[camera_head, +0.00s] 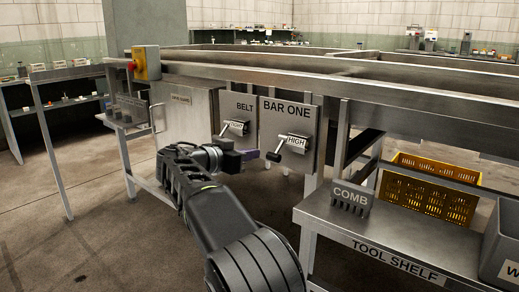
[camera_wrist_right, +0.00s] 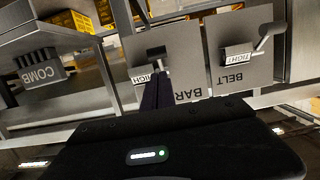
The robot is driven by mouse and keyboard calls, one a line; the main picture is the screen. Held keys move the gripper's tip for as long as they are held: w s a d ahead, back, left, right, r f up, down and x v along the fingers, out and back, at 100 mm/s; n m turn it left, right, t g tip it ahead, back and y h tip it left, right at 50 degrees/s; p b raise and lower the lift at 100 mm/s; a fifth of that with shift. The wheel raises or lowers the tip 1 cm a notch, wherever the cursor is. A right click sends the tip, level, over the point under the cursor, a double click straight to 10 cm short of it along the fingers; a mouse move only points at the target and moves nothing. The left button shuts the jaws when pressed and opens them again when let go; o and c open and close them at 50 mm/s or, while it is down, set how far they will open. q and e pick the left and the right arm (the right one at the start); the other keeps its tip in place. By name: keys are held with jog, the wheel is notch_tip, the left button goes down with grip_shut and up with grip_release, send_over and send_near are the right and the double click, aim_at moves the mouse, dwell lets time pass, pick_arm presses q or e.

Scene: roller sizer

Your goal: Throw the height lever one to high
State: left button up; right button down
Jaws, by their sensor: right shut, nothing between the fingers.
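The height lever (camera_head: 282,147) is on the grey BAR ONE panel (camera_head: 271,119). My left gripper is out of view.
The BELT panel (camera_head: 239,105) with its own lever stands just left of BAR ONE. A steel tool shelf (camera_head: 310,212) with a COMB block (camera_head: 350,199) lies to the right, a yellow crate (camera_head: 428,190) behind it. The steel frame rail (camera_head: 300,83) runs above the panels.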

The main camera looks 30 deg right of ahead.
jog(key=a, duration=0.1)
jog(key=s+a, duration=0.1)
jog(key=a, duration=0.2)
jog(key=shift+s+a+f, duration=0.15)
jog(key=shift+a+f, duration=0.2)
jog(key=shift+a, duration=0.05)
